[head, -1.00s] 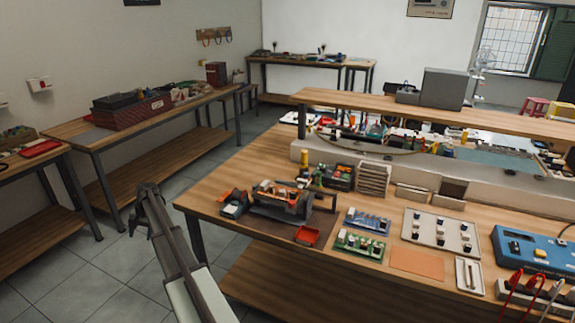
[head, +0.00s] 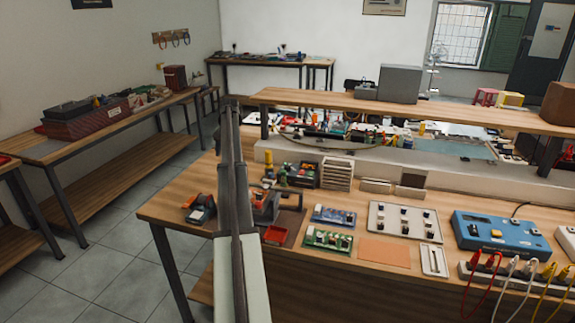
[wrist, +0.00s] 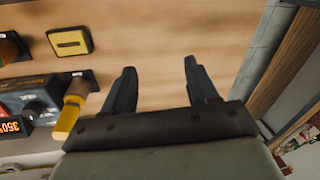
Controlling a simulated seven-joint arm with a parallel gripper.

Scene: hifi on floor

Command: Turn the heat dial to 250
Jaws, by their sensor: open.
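In the wrist view, a dark control unit (wrist: 12,92) is cut off at the left edge. Its orange display (wrist: 10,126) appears to read 350. A dark round knob (wrist: 38,106), likely the heat dial, sits beside the display; its pointer is too small to read. My gripper (wrist: 158,70) is open and empty, its two dark fingers apart over bare wood, to the right of the unit. In the head view my arm stretches forward over the bench's left part, and its fingers are too small to make out.
A yellow-handled tool (wrist: 75,108) in a dark holder stands between the unit and my gripper. A yellow-faced block (wrist: 70,42) lies nearby. In the head view the wooden bench (head: 170,208) carries circuit boards, a blue device (head: 500,236) and cables. A raised shelf (head: 420,110) spans behind.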

